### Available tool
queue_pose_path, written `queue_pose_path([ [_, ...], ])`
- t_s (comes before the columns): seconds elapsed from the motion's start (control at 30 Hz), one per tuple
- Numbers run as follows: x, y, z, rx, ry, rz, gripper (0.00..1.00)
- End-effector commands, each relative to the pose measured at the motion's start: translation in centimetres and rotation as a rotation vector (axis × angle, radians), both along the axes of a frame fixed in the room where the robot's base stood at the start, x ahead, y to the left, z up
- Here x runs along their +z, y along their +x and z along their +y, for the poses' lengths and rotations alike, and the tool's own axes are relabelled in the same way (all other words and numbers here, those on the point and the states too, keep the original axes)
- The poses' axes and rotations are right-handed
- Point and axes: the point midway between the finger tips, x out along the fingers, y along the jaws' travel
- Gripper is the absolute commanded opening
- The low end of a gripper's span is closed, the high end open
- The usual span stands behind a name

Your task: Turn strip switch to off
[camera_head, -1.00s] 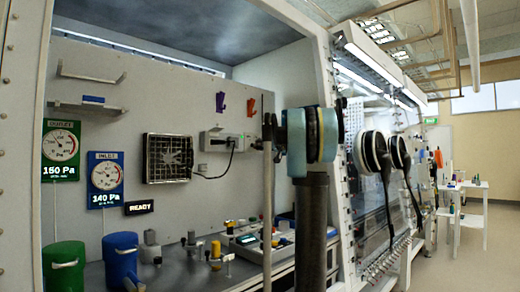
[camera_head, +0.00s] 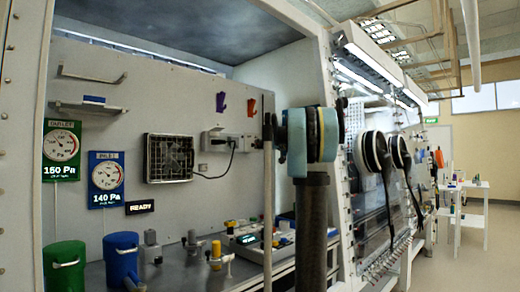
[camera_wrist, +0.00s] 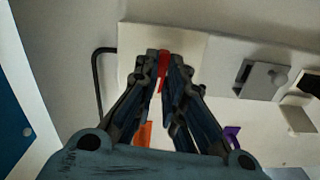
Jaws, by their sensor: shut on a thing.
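The power strip (camera_head: 228,142) is a pale box on the back panel in the head view, with a dark cable hanging from it. In the wrist view its pale body (camera_wrist: 195,45) lies across the upper part of the picture. A narrow red switch (camera_wrist: 163,72) stands out of it. My gripper (camera_wrist: 163,75) is in front of the strip, with its dark fingers shut on the red switch. The fingertips hide part of the switch, and I cannot tell which way it is set.
A grey plug block (camera_wrist: 262,79) sits on the strip beside my fingers. A purple glove (camera_head: 220,102) and an orange glove (camera_head: 251,106) hang above the strip. A fan (camera_head: 168,158) is to its left. A pale upright post (camera_head: 267,210) stands close to my arm.

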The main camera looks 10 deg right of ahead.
Motion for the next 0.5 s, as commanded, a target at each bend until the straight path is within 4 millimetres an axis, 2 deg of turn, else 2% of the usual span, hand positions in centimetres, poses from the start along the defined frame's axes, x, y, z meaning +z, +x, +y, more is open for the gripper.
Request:
queue_pose_path([
  [0.5,-0.14,-0.03,-0.09,-0.003,-0.097,-0.067,0.0],
])
